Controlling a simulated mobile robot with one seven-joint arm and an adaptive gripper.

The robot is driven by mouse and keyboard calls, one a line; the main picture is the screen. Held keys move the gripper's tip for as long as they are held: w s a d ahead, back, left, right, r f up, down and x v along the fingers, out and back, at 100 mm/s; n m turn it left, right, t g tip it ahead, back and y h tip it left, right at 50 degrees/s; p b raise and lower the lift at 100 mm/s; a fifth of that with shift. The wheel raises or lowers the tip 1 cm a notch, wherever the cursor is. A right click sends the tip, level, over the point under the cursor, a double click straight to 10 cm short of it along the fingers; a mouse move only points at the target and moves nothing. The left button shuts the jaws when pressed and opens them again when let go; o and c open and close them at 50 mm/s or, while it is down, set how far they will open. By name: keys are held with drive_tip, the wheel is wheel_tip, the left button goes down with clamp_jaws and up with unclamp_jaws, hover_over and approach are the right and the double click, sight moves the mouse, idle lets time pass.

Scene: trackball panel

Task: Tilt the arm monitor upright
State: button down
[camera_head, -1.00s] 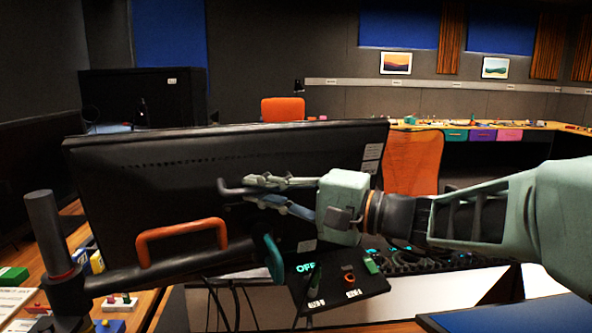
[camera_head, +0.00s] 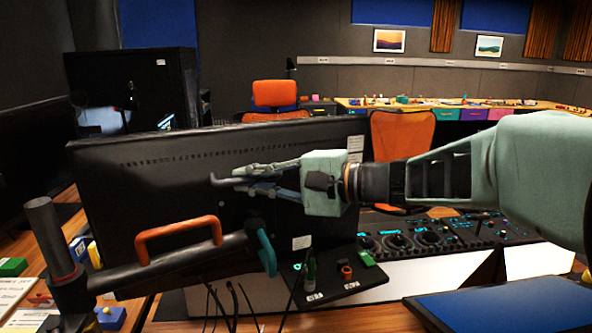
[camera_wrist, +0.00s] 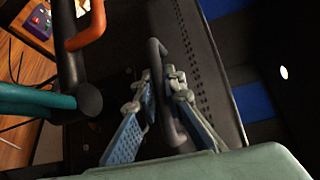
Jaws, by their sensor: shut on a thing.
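The arm monitor (camera_head: 130,210) shows its black back in the head view, with a slight lean, on a dark arm (camera_head: 170,267) from a post at left. A dark grey bar handle (camera_head: 222,181) stands out from its back. My gripper (camera_head: 245,182) is shut on this handle from the right. In the wrist view the handle (camera_wrist: 160,60) runs between my gripper's two fingers (camera_wrist: 165,85). The monitor's screen side is hidden.
An orange handle (camera_head: 178,232) and a teal lever (camera_head: 266,253) sit on the monitor arm. A small control box (camera_head: 330,286) and the console (camera_head: 430,235) lie below and right. Cables hang beneath the monitor. A blue-topped surface (camera_head: 510,305) is at lower right.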

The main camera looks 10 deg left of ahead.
drive_tip(key=shift+w+r, duration=0.2)
drive_tip(key=c, duration=2)
unclamp_jaws()
drive_tip(key=shift+f, duration=0.1)
drive_tip(key=v, duration=1.2)
